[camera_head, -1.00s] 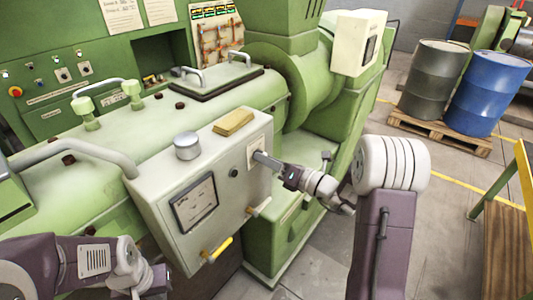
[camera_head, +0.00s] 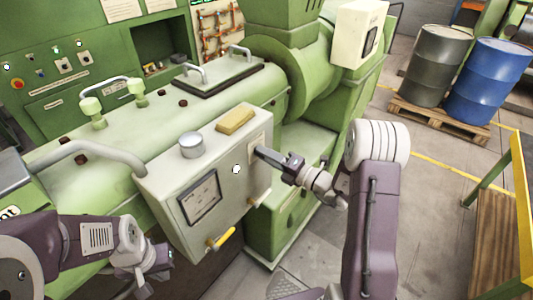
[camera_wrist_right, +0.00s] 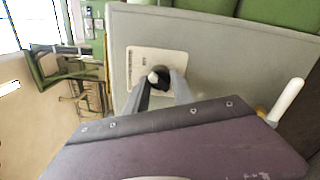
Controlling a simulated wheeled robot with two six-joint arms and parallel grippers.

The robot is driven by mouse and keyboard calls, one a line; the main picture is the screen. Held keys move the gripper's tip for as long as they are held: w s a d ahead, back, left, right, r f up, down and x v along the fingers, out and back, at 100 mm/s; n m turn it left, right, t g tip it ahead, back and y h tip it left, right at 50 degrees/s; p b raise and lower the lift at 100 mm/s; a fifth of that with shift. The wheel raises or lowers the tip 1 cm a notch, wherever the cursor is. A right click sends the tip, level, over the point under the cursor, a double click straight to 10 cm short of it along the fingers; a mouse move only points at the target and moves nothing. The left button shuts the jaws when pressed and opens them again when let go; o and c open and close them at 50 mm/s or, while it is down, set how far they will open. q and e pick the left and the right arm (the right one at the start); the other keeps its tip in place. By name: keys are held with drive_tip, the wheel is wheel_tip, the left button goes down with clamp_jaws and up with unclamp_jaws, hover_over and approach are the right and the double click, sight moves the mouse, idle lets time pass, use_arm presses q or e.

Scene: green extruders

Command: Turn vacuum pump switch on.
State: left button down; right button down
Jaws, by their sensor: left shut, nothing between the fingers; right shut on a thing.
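The vacuum pump switch is a black knob with a pale tip (camera_wrist_right: 160,76) on a white plate (camera_wrist_right: 140,60) in the right wrist view. The plate is on the right face of a grey control box (camera_head: 165,200); it also shows in the head view (camera_head: 255,134). My right gripper (camera_head: 260,153) is at this plate, its fingers shut on the knob and hiding part of it. A small round light (camera_head: 236,169) on the box front is bright white. My left gripper (camera_head: 146,290) is shut and empty at the lower left, below and apart from the box.
A yellow block (camera_head: 235,121) and a grey cylinder (camera_head: 191,145) sit on the box top. The green machine (camera_head: 110,165) fills the space behind. Drums (camera_head: 490,85) stand on a pallet at the far right.

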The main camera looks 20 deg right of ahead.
idle(0.3)
drive_tip(key=c, duration=1.1)
unclamp_jaws()
drive_tip(key=b+v, duration=0.2)
drive_tip(key=v, duration=0.7)
